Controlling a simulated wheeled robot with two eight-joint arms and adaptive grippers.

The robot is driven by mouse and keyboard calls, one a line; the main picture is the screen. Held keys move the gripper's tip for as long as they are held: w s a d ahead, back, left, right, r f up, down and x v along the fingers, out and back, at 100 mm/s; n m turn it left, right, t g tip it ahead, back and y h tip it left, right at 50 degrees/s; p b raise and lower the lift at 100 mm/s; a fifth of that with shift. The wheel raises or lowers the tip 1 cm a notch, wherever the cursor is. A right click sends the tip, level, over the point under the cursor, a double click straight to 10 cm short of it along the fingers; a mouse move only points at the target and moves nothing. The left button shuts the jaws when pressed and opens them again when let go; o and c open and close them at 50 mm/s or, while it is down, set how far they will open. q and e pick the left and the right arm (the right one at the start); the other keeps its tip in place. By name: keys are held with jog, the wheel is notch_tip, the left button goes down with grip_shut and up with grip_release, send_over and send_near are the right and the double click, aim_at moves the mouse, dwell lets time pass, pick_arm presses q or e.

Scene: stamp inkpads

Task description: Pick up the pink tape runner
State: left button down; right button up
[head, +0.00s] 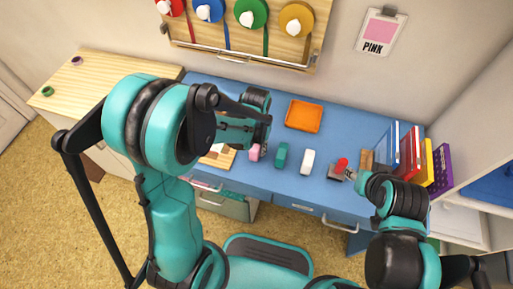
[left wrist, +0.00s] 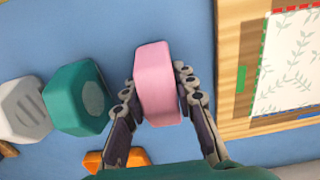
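The pink tape runner (head: 254,152) is at the left of a row on the blue desk. In the left wrist view the pink tape runner (left wrist: 157,85) stands between the two fingers of my left gripper (left wrist: 156,85). The fingertips sit close against both of its sides, with little or no gap, so the left gripper looks shut on it. I cannot tell whether it is clear of the desk. In the head view my left gripper (head: 262,135) partly covers it. My right gripper (head: 352,174) is small, by a red-topped stamp (head: 341,164); its fingers are unclear.
A teal block (head: 281,155) and a white block (head: 307,161) stand to the right. An orange tray (head: 303,116) lies behind. A wooden board with a leaf-print sheet (left wrist: 290,68) is close on the other side. Books (head: 409,150) line the right.

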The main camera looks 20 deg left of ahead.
aim_at(258, 145)
pick_arm(q)
jog(key=shift+r+p, duration=0.35)
jog(key=shift+r, duration=0.2)
jog(key=r, duration=0.1)
jog(key=r+p, duration=0.2)
jog(key=r, duration=0.1)
jog(key=shift+s+d, duration=0.3)
jog(key=shift+s, duration=0.1)
jog(key=s+d+r+p, duration=0.3)
jog(key=s+d+r, duration=0.3)
jog(key=s, duration=0.2)
jog(key=shift+s+d+p, duration=0.2)
jog(key=shift+s+p, duration=0.05)
jog(key=shift+p, duration=0.15)
